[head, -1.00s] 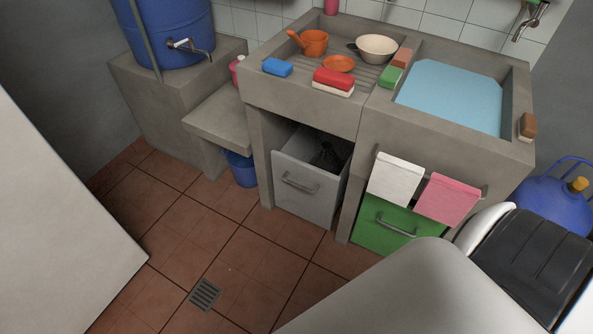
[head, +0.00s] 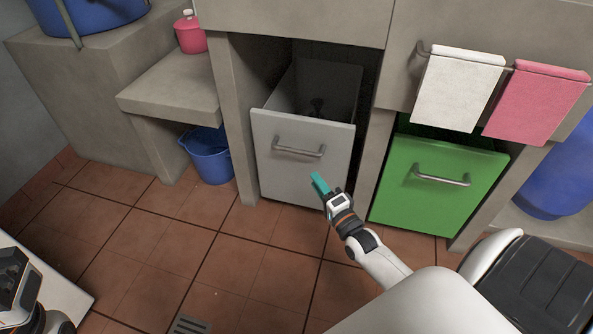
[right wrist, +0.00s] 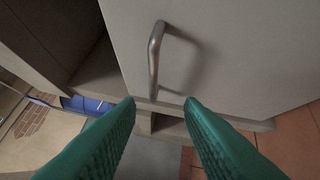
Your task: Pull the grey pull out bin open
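The grey pull out bin (head: 302,165) stands under the counter, with its open top showing and its front near the counter's face. Its metal bar handle (head: 299,151) is on the upper front. My right gripper (head: 319,182) is in front of the bin, below and right of the handle. In the right wrist view its green fingers (right wrist: 160,104) are apart with nothing between them. There the handle (right wrist: 154,58) lies ahead of the fingertips, apart from them, on the grey bin front (right wrist: 225,60). My left gripper (head: 12,272) shows partly at the left edge; its fingertips are unclear.
A green bin (head: 437,187) with a bar handle is right of the grey one. White (head: 458,88) and pink (head: 537,102) towels hang above it. A blue bucket (head: 209,157) stands left. The tiled floor in front is clear.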

